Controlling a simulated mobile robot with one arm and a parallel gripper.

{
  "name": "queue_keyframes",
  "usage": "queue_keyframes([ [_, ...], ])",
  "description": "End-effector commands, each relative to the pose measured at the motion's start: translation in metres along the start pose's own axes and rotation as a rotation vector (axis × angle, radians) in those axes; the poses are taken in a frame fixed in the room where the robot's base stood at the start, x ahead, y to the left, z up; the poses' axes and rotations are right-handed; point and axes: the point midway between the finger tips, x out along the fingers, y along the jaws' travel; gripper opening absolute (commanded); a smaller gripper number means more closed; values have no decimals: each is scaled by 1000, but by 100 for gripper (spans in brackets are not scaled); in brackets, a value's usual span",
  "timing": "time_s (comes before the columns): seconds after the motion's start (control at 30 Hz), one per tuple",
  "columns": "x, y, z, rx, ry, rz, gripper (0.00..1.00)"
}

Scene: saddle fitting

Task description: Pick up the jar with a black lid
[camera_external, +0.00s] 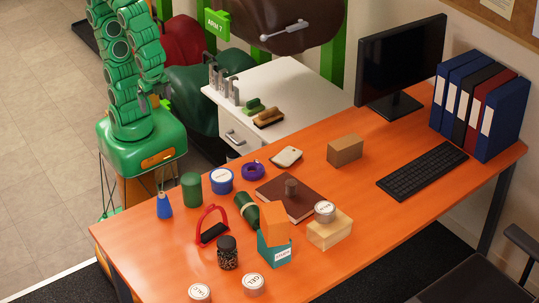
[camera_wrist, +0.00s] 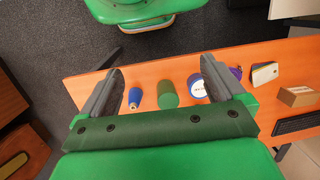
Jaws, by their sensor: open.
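The jar with a black lid (camera_external: 228,252) stands upright near the front edge of the orange table in the external view. Its body is dark and speckled. I cannot make it out in the wrist view. My gripper (camera_wrist: 160,72) shows in the wrist view with its two grey fingers wide apart and nothing held between them. It is high above the table. In the external view my green arm is folded at the far left end of the table, well away from the jar, and its fingers are hard to make out.
Close to the jar are a red-handled tool (camera_external: 210,228), a teal box (camera_external: 274,251) holding an orange block, and white-lidded tins (camera_external: 253,284). A green cylinder (camera_external: 191,189), blue bottle (camera_external: 163,204) and blue tin (camera_external: 221,181) stand behind.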

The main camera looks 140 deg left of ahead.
Motion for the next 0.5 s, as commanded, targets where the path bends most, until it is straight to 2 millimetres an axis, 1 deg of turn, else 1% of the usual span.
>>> queue_keyframes([
  [0.03, 1, 9, -8, 51, 0, 13, 96],
  [0.07, 2, 3, -12, 54, 0, -11, 96],
  [0.3, 3, -54, -59, 98, -7, -249, 96],
  [0.37, 2, -67, -71, 115, -13, -311, 96],
  [0.5, -2, -94, -101, 171, -20, -449, 96],
])
